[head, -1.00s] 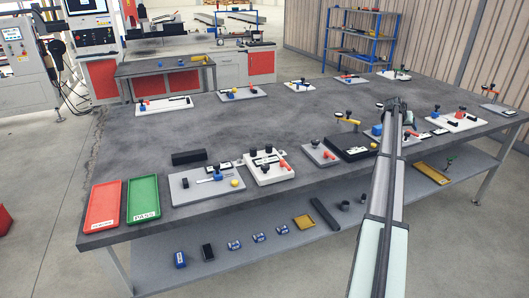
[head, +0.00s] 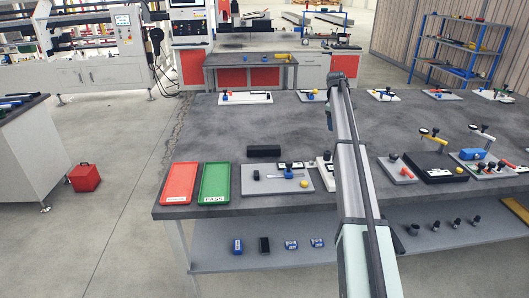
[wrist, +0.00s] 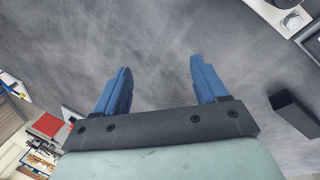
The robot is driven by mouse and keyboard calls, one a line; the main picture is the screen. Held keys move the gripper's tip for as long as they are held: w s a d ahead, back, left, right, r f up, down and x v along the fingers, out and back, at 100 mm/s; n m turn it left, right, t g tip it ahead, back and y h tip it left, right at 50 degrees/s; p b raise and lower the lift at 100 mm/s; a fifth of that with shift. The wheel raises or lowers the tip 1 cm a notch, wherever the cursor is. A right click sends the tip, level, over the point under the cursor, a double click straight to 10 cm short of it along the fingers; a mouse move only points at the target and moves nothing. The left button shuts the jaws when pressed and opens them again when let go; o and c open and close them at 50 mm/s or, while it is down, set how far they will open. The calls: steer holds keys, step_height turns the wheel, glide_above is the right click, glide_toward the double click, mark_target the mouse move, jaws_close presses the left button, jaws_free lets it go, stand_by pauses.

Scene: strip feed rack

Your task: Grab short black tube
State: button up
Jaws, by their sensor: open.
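A short dark cylinder (head: 414,230), which looks like the short black tube, stands on the lower shelf (head: 370,250) in the head view, right of my arm. Whether any is hollow is too small to tell. My gripper (wrist: 163,82) is open and empty in the wrist view, its blue fingers apart above the grey tabletop. In the head view my gripper (head: 343,77) is high over the table's far side, well away from the cylinders. My arm hides part of the shelf.
The grey table (head: 220,120) overhangs the shelf. It bears a red tray (head: 180,183), a green tray (head: 215,183), a black block (head: 263,151) and several fixture plates. Blue parts (head: 291,244) and a black piece (head: 264,245) lie on the shelf's left part.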

steer(key=a+r+n+g+y, duration=0.15)
steer(key=a+n, duration=0.35)
steer(key=a, duration=1.3)
steer(key=n, duration=0.5)
glide_above(264, 147)
steer(key=shift+g+y, duration=0.35)
steer(key=shift+y, duration=0.1)
step_height(264, 147, down, 13)
steer(key=shift+w+a, duration=0.1)
steer(key=shift+w, duration=0.05)
steer(key=c, duration=1.3)
